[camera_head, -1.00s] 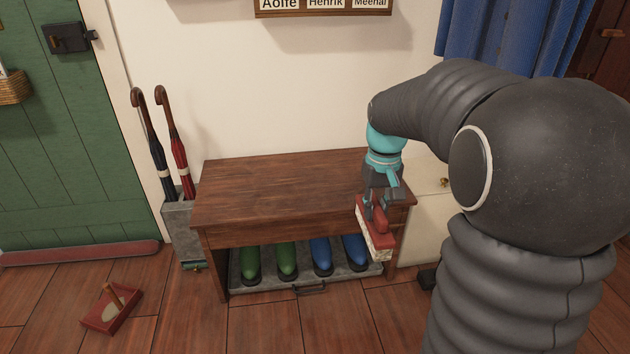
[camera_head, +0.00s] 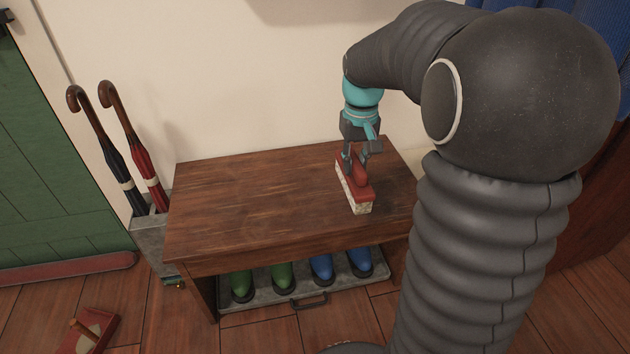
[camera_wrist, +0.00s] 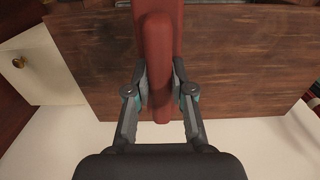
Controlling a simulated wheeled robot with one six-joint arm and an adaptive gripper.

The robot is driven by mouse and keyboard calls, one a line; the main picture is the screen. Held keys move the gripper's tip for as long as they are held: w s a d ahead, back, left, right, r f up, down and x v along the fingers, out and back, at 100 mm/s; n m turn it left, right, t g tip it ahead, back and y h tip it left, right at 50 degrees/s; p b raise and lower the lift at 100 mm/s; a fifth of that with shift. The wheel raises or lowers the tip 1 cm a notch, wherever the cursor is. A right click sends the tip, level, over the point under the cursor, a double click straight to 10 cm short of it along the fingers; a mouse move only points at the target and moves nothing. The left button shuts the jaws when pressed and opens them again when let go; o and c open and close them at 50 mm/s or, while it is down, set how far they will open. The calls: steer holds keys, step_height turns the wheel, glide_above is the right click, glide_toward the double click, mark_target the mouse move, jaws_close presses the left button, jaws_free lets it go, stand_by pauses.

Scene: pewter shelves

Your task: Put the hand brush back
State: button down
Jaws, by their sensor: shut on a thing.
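The hand brush (camera_head: 355,187) has a red wooden back and handle and pale bristles facing down. My gripper (camera_head: 362,160) is shut on its handle. In the head view the brush is over the right part of the brown bench top (camera_head: 250,200); I cannot tell whether the bristles touch it. In the wrist view the red handle (camera_wrist: 156,70) lies between the two fingers (camera_wrist: 159,92), with the bench top behind it. A red dustpan (camera_head: 88,332) with an upright wooden handle lies on the floor at the lower left, partly cut off by the frame.
Two umbrellas, one dark (camera_head: 110,155) and one red (camera_head: 135,145), stand in a grey holder (camera_head: 155,240) left of the bench. Green boots (camera_head: 282,275) and blue boots (camera_head: 322,267) stand on a grey tray under the bench. The left of the bench top is clear.

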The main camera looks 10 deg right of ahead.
steer(key=shift+w+a+f, duration=1.1)
steer(key=shift+w+f, duration=0.3)
steer(key=shift+f, duration=0.35)
steer(key=shift+w+a+f, duration=1.05)
steer(key=shift+w+f, duration=0.3)
steer(key=shift+f, duration=0.35)
steer(key=shift+w+a+f, duration=1.1)
steer(key=shift+w+f, duration=0.3)
steer(key=shift+f, duration=0.35)
steer(key=shift+f, duration=0.15)
steer(key=c, duration=1)
jaws_free()
step_height(320, 180, up, 12)
steer(key=s+r+t, duration=0.1)
steer(key=s+r, duration=0.3)
steer(key=s, duration=0.4)
steer(key=s+r+t, duration=0.2)
steer(key=s+r, duration=0.2)
steer(key=s, duration=0.3)
steer(key=s+f+t, duration=0.1)
steer(key=s, duration=0.4)
steer(key=s+f, duration=0.1)
steer(key=s, duration=0.4)
steer(key=s+f+t+p, duration=0.1)
steer(key=s, duration=0.4)
steer(key=shift+s+f+t, duration=0.15)
steer(key=shift+f+t, duration=0.15)
